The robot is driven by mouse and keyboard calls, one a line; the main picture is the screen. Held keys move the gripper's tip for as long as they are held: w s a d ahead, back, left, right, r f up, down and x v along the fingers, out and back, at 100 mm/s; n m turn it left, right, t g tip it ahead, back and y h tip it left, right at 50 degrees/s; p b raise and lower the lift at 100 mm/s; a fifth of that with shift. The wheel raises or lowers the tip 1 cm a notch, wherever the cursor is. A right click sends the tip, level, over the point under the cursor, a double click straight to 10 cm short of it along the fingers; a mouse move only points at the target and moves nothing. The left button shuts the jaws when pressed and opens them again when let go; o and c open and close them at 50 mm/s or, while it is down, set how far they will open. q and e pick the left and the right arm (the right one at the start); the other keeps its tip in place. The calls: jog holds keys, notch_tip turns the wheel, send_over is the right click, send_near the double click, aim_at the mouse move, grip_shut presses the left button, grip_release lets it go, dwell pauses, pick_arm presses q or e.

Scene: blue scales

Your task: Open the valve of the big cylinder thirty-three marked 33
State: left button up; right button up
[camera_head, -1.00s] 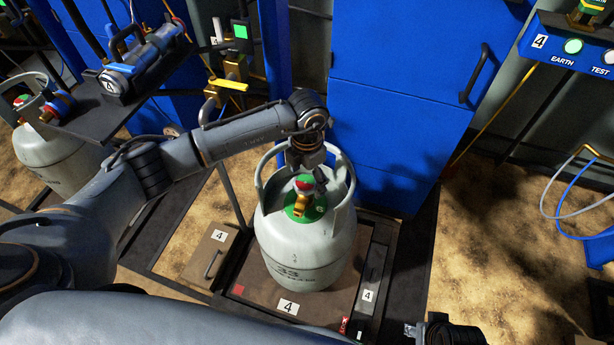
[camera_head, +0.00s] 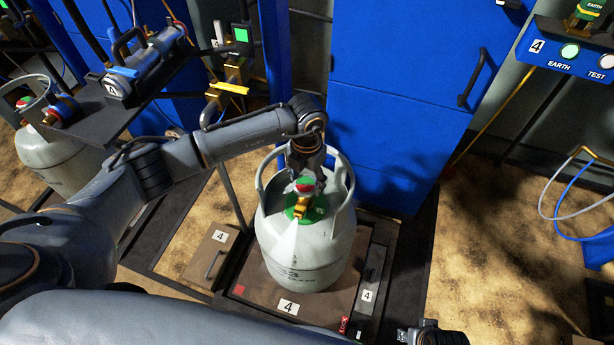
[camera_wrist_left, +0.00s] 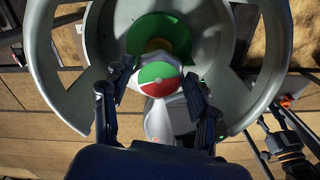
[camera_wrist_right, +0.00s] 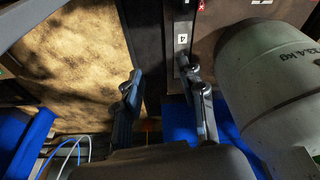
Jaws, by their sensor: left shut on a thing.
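The big grey-white cylinder 33 (camera_head: 325,250) stands upright on a brown scale platform (camera_head: 250,290) in the head view. Its valve knob (camera_head: 305,185), red, white and green, sits above a brass outlet (camera_head: 301,205) inside the handle ring. A pale white streak (camera_head: 289,240) runs from the outlet down the cylinder's front. My left gripper (camera_head: 305,175) reaches down into the ring and is shut on the knob. In the left wrist view its fingers flank the knob (camera_wrist_left: 160,78). My right gripper (camera_wrist_right: 160,80) is open and empty, beside the cylinder (camera_wrist_right: 270,80).
A blue cabinet (camera_head: 395,110) stands right behind the cylinder. A blue panel with EARTH and TEST lights (camera_head: 575,50) and hoses are at the right. Sandy floor (camera_head: 490,250) lies open right of the scale.

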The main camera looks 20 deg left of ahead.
pick_arm(q)
jog(key=n+p, duration=0.2)
jog(key=n, duration=0.4)
jog(key=shift+a+p, duration=0.15)
jog(key=shift+p, duration=0.25)
jog(key=shift+n, duration=0.8)
pick_arm(e)
jog(key=s+f, duration=0.6)
jog(key=f, duration=0.4)
jog(key=shift+s+d+f+g, duration=0.2)
jog(key=shift+d+g, duration=0.1)
jog(key=shift+d, duration=0.15)
pick_arm(q)
jog(key=o, duration=1.2)
jog(key=shift+c, duration=0.2)
